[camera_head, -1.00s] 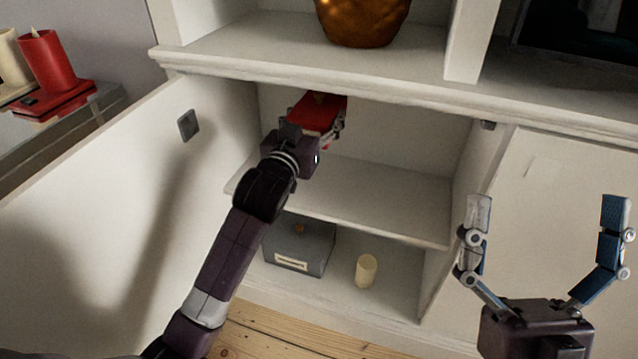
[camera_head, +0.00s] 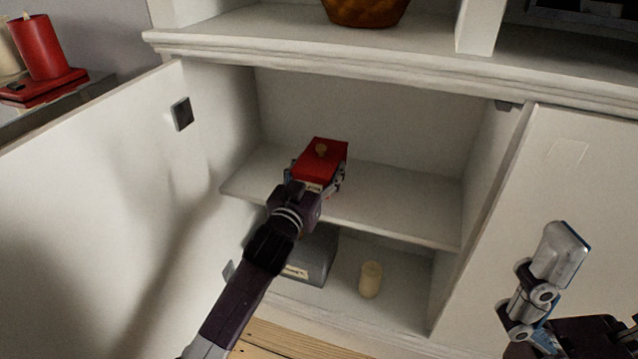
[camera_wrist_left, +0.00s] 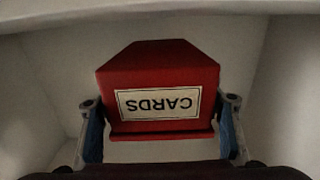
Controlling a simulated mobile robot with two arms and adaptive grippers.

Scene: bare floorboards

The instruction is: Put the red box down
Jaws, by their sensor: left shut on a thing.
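The red box (camera_head: 322,160) has a small knob on its lid and, in the left wrist view (camera_wrist_left: 158,80), a label reading CARDS, upside down there. My left gripper (camera_head: 318,177) is shut on the box, one finger on each side. The box is inside the open cabinet, over the middle shelf (camera_head: 400,205); I cannot tell whether its underside touches the shelf.
A grey box (camera_head: 318,262) and a cream candle (camera_head: 371,280) stand in the lower compartment. The open left door (camera_head: 90,190) and the right door (camera_head: 570,190) flank the opening. The shelf is bare to the right. A copper-coloured pot (camera_head: 365,10) stands above.

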